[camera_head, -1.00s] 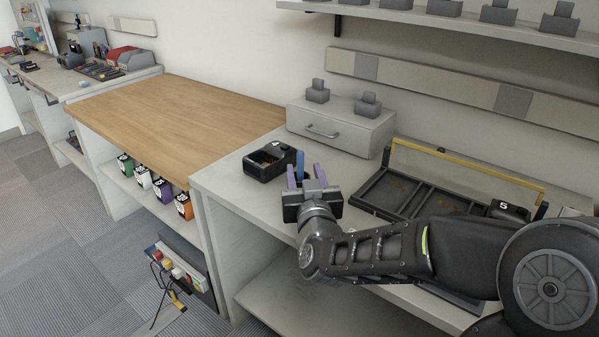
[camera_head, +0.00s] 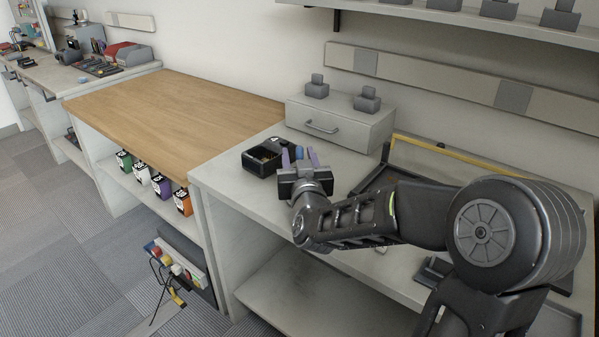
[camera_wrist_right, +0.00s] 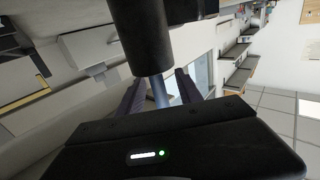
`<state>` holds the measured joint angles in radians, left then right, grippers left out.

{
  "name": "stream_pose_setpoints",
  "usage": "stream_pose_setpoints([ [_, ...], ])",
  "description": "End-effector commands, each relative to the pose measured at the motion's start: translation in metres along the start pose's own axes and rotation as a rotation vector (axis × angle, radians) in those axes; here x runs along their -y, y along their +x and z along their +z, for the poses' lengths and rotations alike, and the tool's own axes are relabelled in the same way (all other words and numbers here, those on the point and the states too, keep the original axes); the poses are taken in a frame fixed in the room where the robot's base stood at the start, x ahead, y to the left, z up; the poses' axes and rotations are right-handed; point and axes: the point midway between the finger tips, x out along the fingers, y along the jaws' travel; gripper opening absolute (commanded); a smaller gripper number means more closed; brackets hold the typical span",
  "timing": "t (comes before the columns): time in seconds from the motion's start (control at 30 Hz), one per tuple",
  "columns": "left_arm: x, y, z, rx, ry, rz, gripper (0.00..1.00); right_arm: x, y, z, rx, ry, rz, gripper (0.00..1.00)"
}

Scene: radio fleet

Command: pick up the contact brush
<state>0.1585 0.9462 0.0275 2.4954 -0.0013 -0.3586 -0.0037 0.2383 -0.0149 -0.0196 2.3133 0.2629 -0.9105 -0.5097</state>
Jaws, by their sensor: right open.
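A small blue upright piece (camera_head: 299,153), which may be the contact brush's handle, shows between the two purple fingers of my right gripper (camera_head: 299,160). Its lower part is hidden by the gripper. In the right wrist view a blue-grey rod (camera_wrist_right: 161,92) lies between the two open fingers (camera_wrist_right: 160,95), below a large dark cylinder (camera_wrist_right: 143,30). I cannot tell whether the fingers touch the rod. The right gripper is open, just right of a black open-topped holder (camera_head: 256,164) on the grey bench. My left gripper is out of view.
A grey drawer box (camera_head: 341,128) with two small grey stands is behind. A dark tray with a yellow-edged lid (camera_head: 460,161) is on the right, partly behind my arm. The wooden bench top (camera_head: 170,110) on the left is clear.

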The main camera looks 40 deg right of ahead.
Motion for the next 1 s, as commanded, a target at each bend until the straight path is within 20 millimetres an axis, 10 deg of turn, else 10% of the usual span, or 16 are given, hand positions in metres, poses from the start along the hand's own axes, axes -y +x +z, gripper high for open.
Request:
stream_pose_setpoints([
  [0.73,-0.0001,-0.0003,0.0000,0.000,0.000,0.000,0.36,-0.0002,0.0143,-0.0008,-0.001,0.001,0.000,0.42],
  [1.0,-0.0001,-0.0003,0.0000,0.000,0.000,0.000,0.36,-0.0001,0.0142,-0.0008,-0.001,0.001,0.000,0.20],
])
